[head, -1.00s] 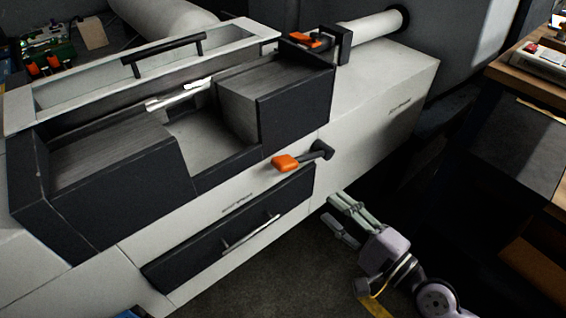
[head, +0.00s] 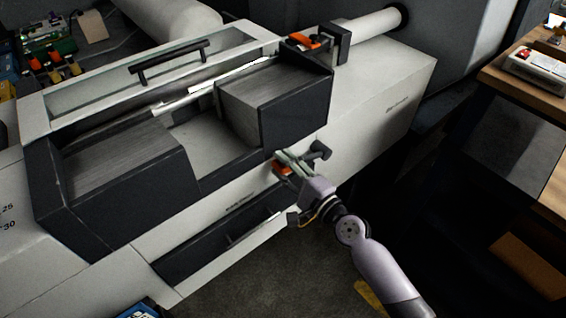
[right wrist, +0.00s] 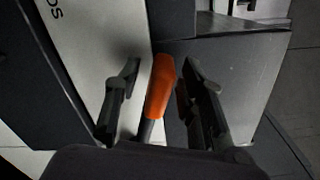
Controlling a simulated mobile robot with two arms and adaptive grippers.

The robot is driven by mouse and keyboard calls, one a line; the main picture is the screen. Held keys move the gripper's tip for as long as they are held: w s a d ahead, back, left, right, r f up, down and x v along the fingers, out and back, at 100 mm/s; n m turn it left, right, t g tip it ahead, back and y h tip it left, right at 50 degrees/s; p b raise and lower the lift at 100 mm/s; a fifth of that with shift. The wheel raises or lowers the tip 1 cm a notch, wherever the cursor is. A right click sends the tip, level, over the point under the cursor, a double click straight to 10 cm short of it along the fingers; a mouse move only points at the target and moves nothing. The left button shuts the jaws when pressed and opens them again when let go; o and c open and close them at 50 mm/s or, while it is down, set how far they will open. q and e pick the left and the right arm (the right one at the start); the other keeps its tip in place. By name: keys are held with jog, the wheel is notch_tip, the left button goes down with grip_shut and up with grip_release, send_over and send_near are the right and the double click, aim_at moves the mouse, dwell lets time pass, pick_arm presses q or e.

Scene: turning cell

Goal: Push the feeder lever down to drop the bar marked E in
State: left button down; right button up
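The feeder lever, with an orange handle (head: 281,168), sticks out from the front of the pale bar feeder (head: 345,125). My right gripper (head: 287,160) is at this handle. In the right wrist view the orange handle (right wrist: 160,88) lies between the two dark fingers, with gaps visible on both sides, so the gripper is open around it. A shiny bar (head: 183,101) lies along the back of the feeder's trough. No letter E is readable on it. My left gripper is not in view.
A second orange-handled clamp (head: 305,41) is at the feeder's far end. The glazed lid (head: 115,75) stands behind the trough. A wooden bench (head: 520,85) is at the right.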

jog(key=shift+w+a, duration=0.15)
jog(key=shift+w, duration=0.05)
jog(key=shift+c, duration=0.6)
grip_shut()
